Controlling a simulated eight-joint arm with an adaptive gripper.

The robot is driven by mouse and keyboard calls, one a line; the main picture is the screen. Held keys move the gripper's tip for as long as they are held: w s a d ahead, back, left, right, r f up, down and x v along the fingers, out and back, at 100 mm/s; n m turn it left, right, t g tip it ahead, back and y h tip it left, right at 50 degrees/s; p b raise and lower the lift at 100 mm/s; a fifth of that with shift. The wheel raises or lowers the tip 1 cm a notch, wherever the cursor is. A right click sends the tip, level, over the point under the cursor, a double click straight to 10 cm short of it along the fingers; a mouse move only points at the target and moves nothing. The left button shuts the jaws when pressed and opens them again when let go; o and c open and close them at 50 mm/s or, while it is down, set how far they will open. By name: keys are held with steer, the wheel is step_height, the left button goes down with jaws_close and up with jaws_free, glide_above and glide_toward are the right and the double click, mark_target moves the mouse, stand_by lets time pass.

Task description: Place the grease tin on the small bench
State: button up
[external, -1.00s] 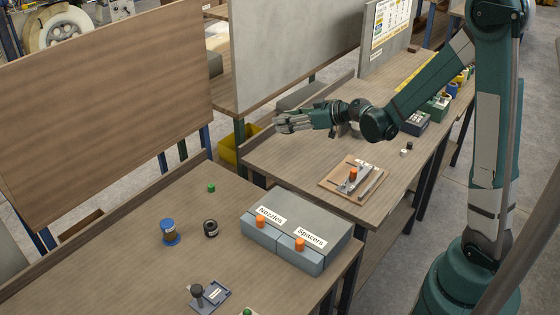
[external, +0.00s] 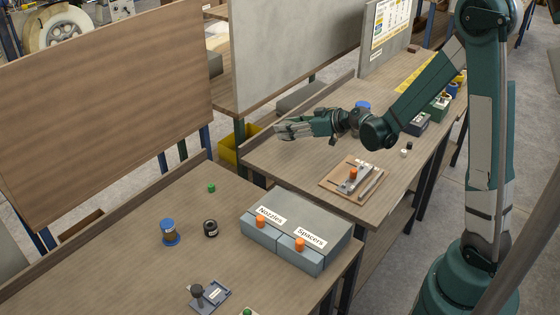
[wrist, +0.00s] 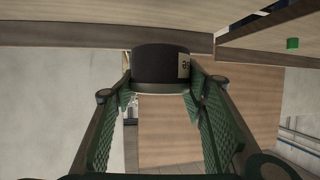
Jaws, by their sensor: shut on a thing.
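The grease tin looks to be the dark round tin (wrist: 160,65) with a pale, partly visible label in the wrist view. My gripper (wrist: 160,88) is shut on it, one green finger on each side. A larger bench (external: 110,250) stands in the front left. I cannot tell for sure which bench is the small one.
The front bench holds a blue-lidded jar (external: 170,233), a black ring-shaped item (external: 211,228) and a drawer box (external: 300,225). A wooden board with a tool (external: 352,180) lies on the middle bench. A blue-topped item (external: 362,106) stands beyond my wrist. A wood panel (external: 100,110) rises at left.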

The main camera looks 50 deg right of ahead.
steer(key=shift+f+b, duration=0.35)
steer(key=shift+f, duration=1.1)
steer(key=shift+f+b, duration=0.55)
steer(key=shift+f, duration=1.35)
steer(key=shift+f, duration=0.1)
steer(key=o, duration=1)
steer(key=shift+s+r, duration=0.1)
steer(key=shift+r, duration=0.1)
steer(key=p+v, duration=0.2)
steer(key=v, duration=0.9)
steer(key=shift+s+d+r, duration=0.15)
steer(key=shift+s, duration=0.2)
